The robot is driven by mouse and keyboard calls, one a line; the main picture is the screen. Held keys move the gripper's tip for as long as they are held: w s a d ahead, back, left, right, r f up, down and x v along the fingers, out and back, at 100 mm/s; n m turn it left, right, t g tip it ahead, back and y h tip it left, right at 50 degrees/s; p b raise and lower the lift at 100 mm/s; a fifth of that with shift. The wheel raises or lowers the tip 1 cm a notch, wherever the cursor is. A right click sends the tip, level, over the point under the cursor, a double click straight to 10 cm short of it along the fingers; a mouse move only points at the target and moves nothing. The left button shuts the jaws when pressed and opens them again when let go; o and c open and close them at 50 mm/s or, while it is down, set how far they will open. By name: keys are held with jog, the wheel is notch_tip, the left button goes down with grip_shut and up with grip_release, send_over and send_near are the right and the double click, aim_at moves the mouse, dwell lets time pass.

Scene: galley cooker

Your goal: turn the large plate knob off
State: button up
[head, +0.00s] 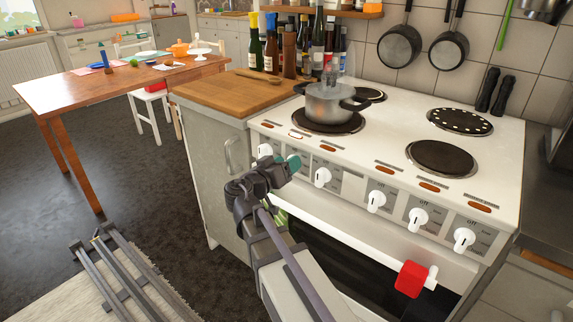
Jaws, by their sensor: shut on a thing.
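The white cooker (390,118) has a row of white knobs along its front panel. Visible knobs include the far-left knob (265,151), the knob just right of my gripper (322,177), and several further right, ending with the rightmost knob (464,239). My gripper (292,163), with teal fingertips, is at the panel between the first two of these. It is shut on a cooker knob there, which the fingers and wrist hide. That knob's pointer direction cannot be seen. Which knob serves the large plate cannot be read from here.
A lidded pot (329,103) stands on the front-left hotplate, above and behind my gripper. A red cloth (410,279) hangs on the oven rail (350,234) below the knobs. A wooden worktop (215,92) adjoins on the left.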

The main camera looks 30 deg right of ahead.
jog(key=n, duration=0.6)
jog(key=shift+w+f, duration=0.15)
jog(key=n, duration=0.7)
jog(key=shift+a+f+b, duration=0.1)
jog(key=shift+f+b, duration=0.1)
jog(key=shift+b, duration=0.15)
jog(key=o, duration=0.9)
jog(key=shift+w, duration=0.1)
jog(key=shift+a, duration=0.1)
jog(key=v, duration=1)
jog(key=shift+s+a, duration=0.2)
jog(key=shift+a, duration=0.1)
